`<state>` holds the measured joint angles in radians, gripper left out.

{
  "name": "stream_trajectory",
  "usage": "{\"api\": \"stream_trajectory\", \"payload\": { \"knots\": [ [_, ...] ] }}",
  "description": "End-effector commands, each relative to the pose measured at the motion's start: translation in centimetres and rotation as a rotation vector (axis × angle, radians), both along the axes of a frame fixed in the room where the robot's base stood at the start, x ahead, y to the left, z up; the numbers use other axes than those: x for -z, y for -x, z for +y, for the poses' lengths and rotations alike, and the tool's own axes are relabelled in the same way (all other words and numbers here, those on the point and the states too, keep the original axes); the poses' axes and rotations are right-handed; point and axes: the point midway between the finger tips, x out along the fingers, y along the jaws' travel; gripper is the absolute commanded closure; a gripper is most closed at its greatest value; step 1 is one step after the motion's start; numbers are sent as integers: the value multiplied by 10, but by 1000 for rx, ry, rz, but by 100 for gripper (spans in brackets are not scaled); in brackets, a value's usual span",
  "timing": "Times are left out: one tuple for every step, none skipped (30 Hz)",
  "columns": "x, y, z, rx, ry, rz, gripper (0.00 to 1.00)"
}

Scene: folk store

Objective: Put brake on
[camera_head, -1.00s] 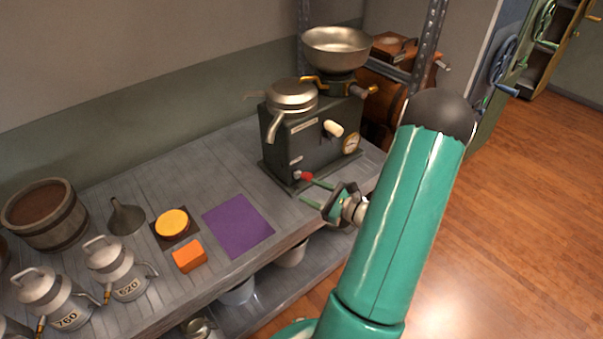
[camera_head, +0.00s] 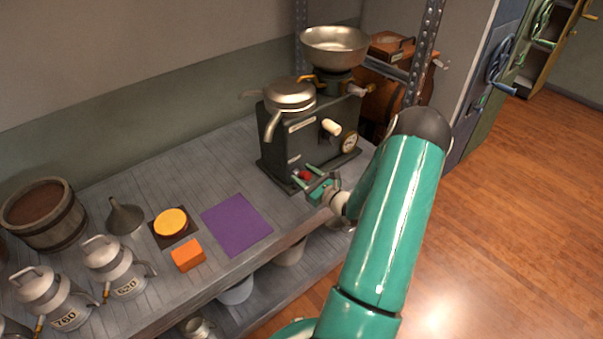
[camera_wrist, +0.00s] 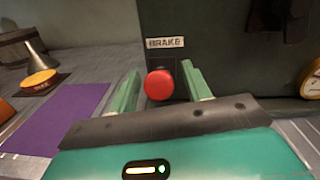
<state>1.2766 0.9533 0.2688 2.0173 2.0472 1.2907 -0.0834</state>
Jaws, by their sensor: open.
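The dark machine (camera_head: 318,133) stands at the right end of the grey bench, with a bowl and a lidded pot with a spout on top. A red brake knob (camera_wrist: 159,85) sits low on its front, under a "BRAKE" label (camera_wrist: 165,42) in the wrist view. The knob also shows in the head view (camera_head: 305,175). My gripper (camera_head: 307,178) is in front of the machine. Its two green fingers (camera_wrist: 162,86) are open, one on each side of the knob in the wrist view. I cannot tell whether either finger touches the knob.
A purple mat (camera_head: 237,224), an orange block (camera_head: 188,255), a yellow disc (camera_head: 171,222) on a dark square, a funnel (camera_head: 126,217), a wooden tub (camera_head: 45,214) and metal cans (camera_head: 117,268) are left of the machine. A white-handled crank (camera_head: 331,127) juts out above the knob.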

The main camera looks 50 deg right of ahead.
Motion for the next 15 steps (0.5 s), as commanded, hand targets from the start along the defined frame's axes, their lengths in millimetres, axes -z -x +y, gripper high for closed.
{"api": "stream_trajectory", "payload": {
  "knots": [
    [0,-7,0,-1,1,0,52],
    [0,-9,0,0,0,0,52],
    [0,-12,-1,0,0,0,52],
    [0,-14,-1,0,0,0,52],
    [0,-15,-1,0,0,0,52],
    [0,-17,-1,1,0,0,52],
    [0,-17,-1,1,0,0,52],
    [0,-18,-1,1,0,0,52],
    [0,-18,-1,1,0,0,52],
    [0,-18,-1,1,0,0,52],
    [0,-18,-1,1,0,0,52],
    [0,-18,-1,1,0,0,52],
    [0,-18,-1,1,0,0,52],
    [0,-17,-1,1,0,0,54],
    [0,-17,-1,1,0,0,62]
  ]
}}
